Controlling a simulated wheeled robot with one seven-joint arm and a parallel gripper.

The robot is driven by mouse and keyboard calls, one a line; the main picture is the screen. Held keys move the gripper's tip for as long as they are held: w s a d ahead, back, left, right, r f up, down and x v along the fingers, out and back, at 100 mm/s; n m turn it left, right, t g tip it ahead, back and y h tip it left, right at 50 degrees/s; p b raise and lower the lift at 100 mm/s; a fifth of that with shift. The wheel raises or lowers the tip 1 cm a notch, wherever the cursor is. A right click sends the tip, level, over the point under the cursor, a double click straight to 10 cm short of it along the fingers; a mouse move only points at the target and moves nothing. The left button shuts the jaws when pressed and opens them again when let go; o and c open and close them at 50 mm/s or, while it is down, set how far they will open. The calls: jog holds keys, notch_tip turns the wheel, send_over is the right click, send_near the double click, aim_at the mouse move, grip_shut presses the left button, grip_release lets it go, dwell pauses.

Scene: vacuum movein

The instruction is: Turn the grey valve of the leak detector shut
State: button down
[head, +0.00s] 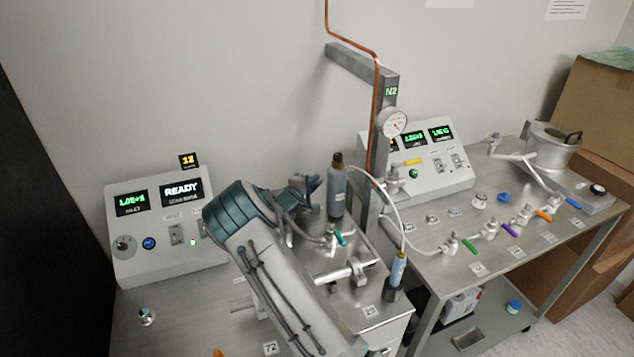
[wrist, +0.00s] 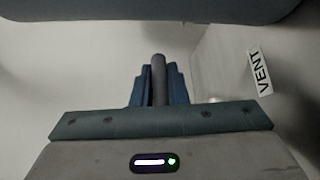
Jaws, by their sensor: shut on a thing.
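My gripper (wrist: 159,85) has its blue fingers closed on a dark grey upright bar (wrist: 159,66) in the wrist view. The bar looks like the handle of the grey valve; the valve's body is hidden. In the head view my gripper (head: 306,186) is beyond my bent arm, left of a grey bottle, and partly hidden by my arm. The leak detector's panel (head: 150,240) stands at the left with lit displays, one reading READY. I cannot tell the valve's angle.
A VENT label (wrist: 260,73) is right of my gripper. The grey bottle (head: 337,190) and a teal-handled valve (head: 340,239) stand close to it. A copper pipe (head: 376,110) and metal post rise behind. A second bench (head: 450,265) with coloured-handled valves is at right.

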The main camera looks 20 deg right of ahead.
jog(key=c, duration=1.4)
grip_release()
jog(key=shift+c, duration=0.2)
jog(key=b+v, duration=0.1)
jog(key=v, duration=0.6)
jog(key=shift+s+a+r+b, duration=0.1)
jog(key=shift+s+a+b, duration=0.1)
jog(key=shift+b, duration=0.2)
